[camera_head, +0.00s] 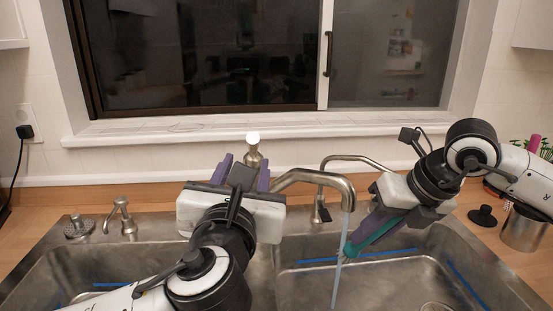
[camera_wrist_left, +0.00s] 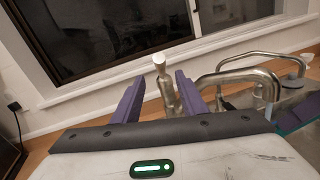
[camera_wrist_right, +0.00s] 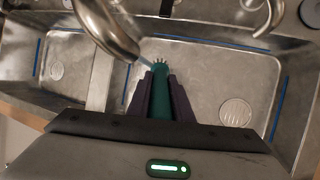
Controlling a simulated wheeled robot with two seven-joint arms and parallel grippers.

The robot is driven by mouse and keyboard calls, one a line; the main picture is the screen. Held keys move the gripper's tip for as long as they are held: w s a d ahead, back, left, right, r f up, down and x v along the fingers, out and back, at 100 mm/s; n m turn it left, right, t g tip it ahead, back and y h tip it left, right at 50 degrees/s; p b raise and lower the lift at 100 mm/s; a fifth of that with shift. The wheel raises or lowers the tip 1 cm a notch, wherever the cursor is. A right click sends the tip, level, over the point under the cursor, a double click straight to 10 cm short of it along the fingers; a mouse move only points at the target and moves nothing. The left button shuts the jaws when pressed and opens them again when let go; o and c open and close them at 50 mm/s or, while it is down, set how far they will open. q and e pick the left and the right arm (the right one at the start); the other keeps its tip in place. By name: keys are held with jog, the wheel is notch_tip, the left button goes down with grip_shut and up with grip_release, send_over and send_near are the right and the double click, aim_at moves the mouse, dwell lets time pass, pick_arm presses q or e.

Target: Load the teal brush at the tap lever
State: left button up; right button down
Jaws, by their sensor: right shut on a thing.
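My right gripper (camera_head: 368,225) is shut on the teal brush (camera_head: 375,232) and holds it tilted over the right basin. In the right wrist view the brush (camera_wrist_right: 162,98) points away between the purple fingers, pale bristles near the water stream (camera_wrist_right: 144,60). The metal tap (camera_head: 320,182) runs a thin stream (camera_head: 341,260) beside the brush's far end; contact is unclear. A small dark-ended lever (camera_head: 321,212) stands by the tap. My left gripper (camera_head: 245,168) is open and empty left of the tap.
The steel sink has a left basin and a right basin (camera_head: 420,262) with blue strips. A small metal fixture (camera_head: 122,216) stands at the left rim. A thin curved spout (camera_head: 355,160) is behind the tap. A metal cup (camera_head: 522,230) and dark stopper (camera_head: 483,215) stand at right.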

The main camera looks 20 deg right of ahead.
aim_at(252, 147)
pick_arm(q)
jog(key=x, duration=1.2)
jog(key=shift+s, duration=0.1)
jog(key=shift+f, duration=0.1)
grip_shut()
